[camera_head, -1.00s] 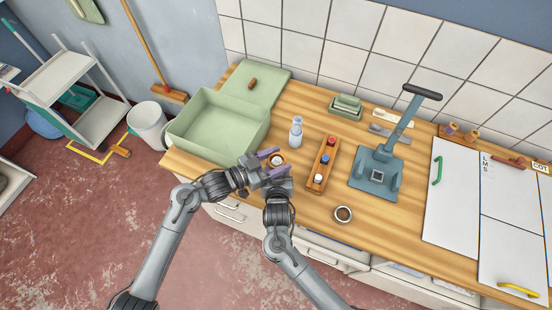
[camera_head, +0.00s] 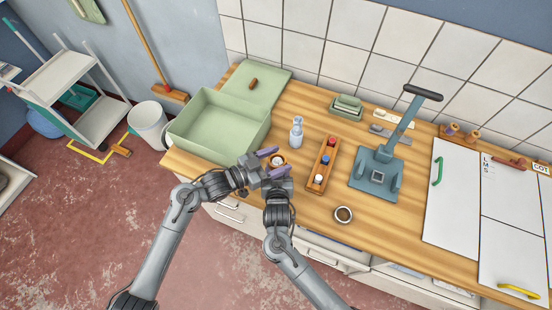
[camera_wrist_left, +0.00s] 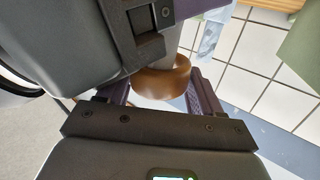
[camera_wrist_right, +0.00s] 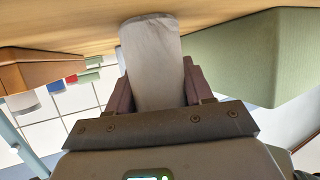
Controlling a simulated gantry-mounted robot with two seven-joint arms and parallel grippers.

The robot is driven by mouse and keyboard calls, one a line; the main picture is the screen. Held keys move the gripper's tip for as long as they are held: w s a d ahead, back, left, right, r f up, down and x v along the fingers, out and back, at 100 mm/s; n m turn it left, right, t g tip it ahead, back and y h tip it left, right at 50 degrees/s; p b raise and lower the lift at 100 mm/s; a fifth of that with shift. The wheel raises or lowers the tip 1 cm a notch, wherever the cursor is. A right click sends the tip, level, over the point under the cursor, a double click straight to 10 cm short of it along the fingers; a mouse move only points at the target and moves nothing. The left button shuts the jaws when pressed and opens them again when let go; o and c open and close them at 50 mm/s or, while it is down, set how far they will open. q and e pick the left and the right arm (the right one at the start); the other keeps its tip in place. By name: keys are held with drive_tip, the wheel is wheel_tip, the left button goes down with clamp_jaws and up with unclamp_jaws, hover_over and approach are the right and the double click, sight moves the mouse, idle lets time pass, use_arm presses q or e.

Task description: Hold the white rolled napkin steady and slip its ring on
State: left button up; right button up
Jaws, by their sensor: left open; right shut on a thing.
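My right gripper (camera_head: 283,187) is shut on the white rolled napkin, whose pale roll (camera_wrist_right: 152,60) fills the gap between its fingers in the right wrist view. The brown ring (camera_wrist_left: 162,78) lies between the fingers of my left gripper (camera_wrist_left: 160,100), which is open. In the head view the ring (camera_head: 278,161) shows beside both grippers, with a white patch inside its opening. It appears to be around the napkin's end, but how far along is hidden. My left gripper (camera_head: 268,160) is close against the right one there.
A green open box (camera_head: 218,125) stands left, a bottle (camera_head: 296,132) behind the grippers. A wooden rack (camera_head: 313,183) with coloured pieces is close on the right.

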sight(276, 161)
use_arm(q)
drive_tip(key=shift+s+d+f, duration=0.1)
drive_tip(key=shift+s+f, duration=0.35)
drive_tip(key=shift+f, duration=0.3)
drive_tip(key=shift+r, duration=0.8)
drive_tip(key=shift+c, duration=0.2)
drive_tip(key=o, duration=0.5)
drive_tip(key=shift+r, duration=0.75)
drive_tip(key=shift+c, duration=0.2)
drive_tip(key=shift+w+r, duration=0.2)
drive_tip(key=shift+r, duration=4.25)
